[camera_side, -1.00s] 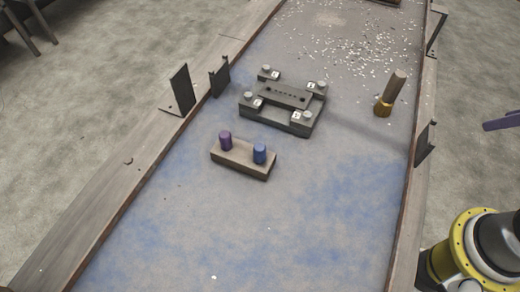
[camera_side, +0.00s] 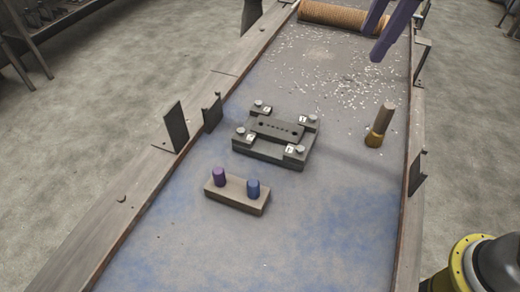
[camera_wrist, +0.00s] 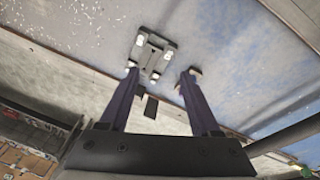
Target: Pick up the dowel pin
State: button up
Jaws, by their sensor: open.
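In the side view, two short upright pins, one purple (camera_side: 219,177) and one blue (camera_side: 253,188), stand in a wooden block (camera_side: 235,195). I cannot tell which one the task calls the dowel pin. Behind the block is a dark grey fixture (camera_side: 276,137) with round knobs at its corners. My gripper (camera_side: 371,44) is open at the top right, above the far part of the table and well away from the pins. In the wrist view, my gripper (camera_wrist: 163,70) has its purple fingers spread with nothing between them. The fixture (camera_wrist: 153,52) shows beyond the fingertips. I cannot make out the pins there.
A wooden-handled tool with a brass-coloured lower end (camera_side: 380,125) stands right of the fixture. Pale chips (camera_side: 340,80) litter the far table. A brown roll (camera_side: 345,17) lies across the far end. Dark upright plates (camera_side: 176,127) line the rails. The near table is clear.

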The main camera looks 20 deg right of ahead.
jog(key=w+a+f+n+g, duration=0.1)
jog(key=a+f+n, duration=0.15)
jog(key=a, duration=0.45)
jog(key=w+a+f+n, duration=0.1)
jog(key=a+f, duration=0.2)
jog(key=a, duration=0.4)
jog(key=n+g+h, duration=0.1)
send_near(253, 183)
jog(key=f, duration=0.5)
jog(key=shift+w, duration=0.25)
jog(key=shift+s+f, duration=0.15)
jog(key=shift+f, duration=2.55)
grip_shut()
